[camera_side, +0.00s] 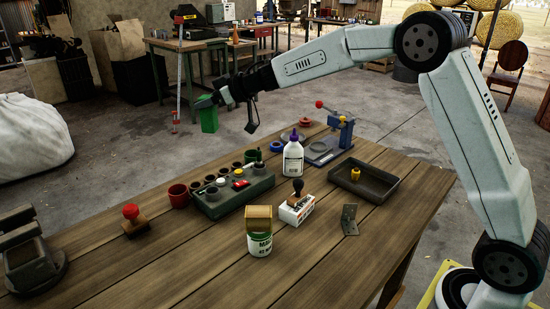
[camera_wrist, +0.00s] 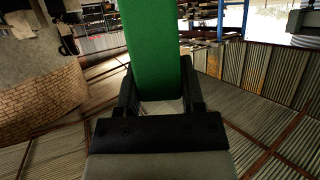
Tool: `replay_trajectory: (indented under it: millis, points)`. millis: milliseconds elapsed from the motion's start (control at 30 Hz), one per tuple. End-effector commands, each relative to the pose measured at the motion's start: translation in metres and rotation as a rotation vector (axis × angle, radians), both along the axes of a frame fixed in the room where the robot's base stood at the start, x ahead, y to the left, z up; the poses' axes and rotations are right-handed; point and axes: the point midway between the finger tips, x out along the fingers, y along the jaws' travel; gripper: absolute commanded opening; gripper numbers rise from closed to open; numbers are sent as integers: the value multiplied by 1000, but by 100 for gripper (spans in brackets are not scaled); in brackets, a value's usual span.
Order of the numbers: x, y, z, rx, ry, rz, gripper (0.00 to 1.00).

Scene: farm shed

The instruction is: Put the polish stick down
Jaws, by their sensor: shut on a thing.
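The polish stick is a green bar. In the wrist view the green polish stick (camera_wrist: 155,45) stands between the two dark fingers of my gripper (camera_wrist: 160,88), which is shut on it. In the side view my gripper (camera_side: 207,102) is at the left end of the outstretched arm, and the green stick (camera_side: 209,120) hangs below its tips. It is raised, apart from the wooden workbench (camera_side: 190,265), and appears beyond the bench's far edge. The stick's gripped end is partly hidden by the fingers.
The bench holds a grey block with several round pots (camera_side: 235,196), a white glue bottle (camera_side: 293,160), a dark tray (camera_side: 340,175), a stamp (camera_side: 297,190), a green-and-white can (camera_side: 259,244), a red-knobbed stamp (camera_side: 131,212) and a vise (camera_side: 28,262). The front left planks are clear.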

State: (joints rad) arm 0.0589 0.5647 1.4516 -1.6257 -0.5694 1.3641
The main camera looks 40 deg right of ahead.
Motion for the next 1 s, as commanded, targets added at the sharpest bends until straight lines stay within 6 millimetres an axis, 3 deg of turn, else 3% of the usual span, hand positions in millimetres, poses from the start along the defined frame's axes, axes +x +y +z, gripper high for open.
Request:
replay_trajectory:
  millis: [33,100,300,600,867,1000]
  points:
    - [1,23,0,0,-1,31,0]
    - [1,50,0,0,-3,65,0]
    - [-3,116,0,3,-5,148,0]
    - [-14,179,0,5,-8,227,0]
    - [-13,174,-41,7,-2,221,0]
    - [-13,173,-71,6,0,220,0]
